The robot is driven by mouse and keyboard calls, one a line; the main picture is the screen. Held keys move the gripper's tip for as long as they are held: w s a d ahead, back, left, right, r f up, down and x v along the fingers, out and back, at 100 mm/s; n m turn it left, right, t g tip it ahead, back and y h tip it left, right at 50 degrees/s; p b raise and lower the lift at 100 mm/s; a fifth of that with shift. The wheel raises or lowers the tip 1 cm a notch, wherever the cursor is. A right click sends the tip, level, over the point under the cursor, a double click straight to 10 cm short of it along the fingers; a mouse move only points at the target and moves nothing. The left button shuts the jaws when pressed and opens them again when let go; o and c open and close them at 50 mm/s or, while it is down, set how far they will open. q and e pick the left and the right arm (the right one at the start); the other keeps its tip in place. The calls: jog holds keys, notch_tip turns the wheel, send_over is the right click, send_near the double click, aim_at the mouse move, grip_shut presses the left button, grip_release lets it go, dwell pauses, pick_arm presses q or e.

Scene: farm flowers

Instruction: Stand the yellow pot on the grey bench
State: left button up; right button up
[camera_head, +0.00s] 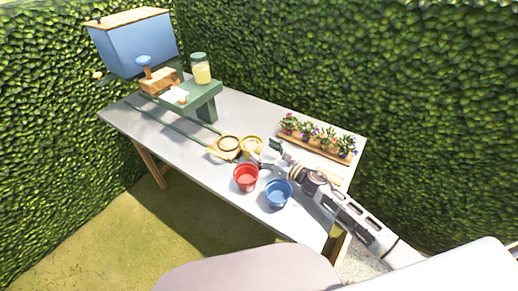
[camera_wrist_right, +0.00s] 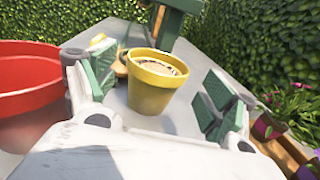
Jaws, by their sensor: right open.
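The yellow pot (camera_head: 252,146) stands upright near the middle of the grey bench (camera_head: 245,112), partly hidden by my right gripper (camera_head: 268,154) in the head view. In the right wrist view the yellow pot (camera_wrist_right: 150,92) is upright between the two spread green-padded fingers, with a gap on each side. Its inside looks pale. My right gripper (camera_wrist_right: 160,95) is open and holds nothing. My left gripper is not in view.
A red pot (camera_head: 246,179) and a blue pot (camera_head: 278,194) stand near the front edge. A tan round object (camera_head: 222,152) sits left of the yellow pot. A flower tray (camera_head: 310,147) lies at right. A green stand (camera_head: 200,95) bears a jar (camera_head: 201,72).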

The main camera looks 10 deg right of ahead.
jog(key=shift+v, duration=1.75)
jog(key=shift+s+d+f+b, duration=0.1)
jog(key=shift+s+d+b, duration=0.25)
jog(key=shift+s, duration=0.15)
jog(key=shift+s+d, duration=0.15)
jog(key=shift+s, duration=0.15)
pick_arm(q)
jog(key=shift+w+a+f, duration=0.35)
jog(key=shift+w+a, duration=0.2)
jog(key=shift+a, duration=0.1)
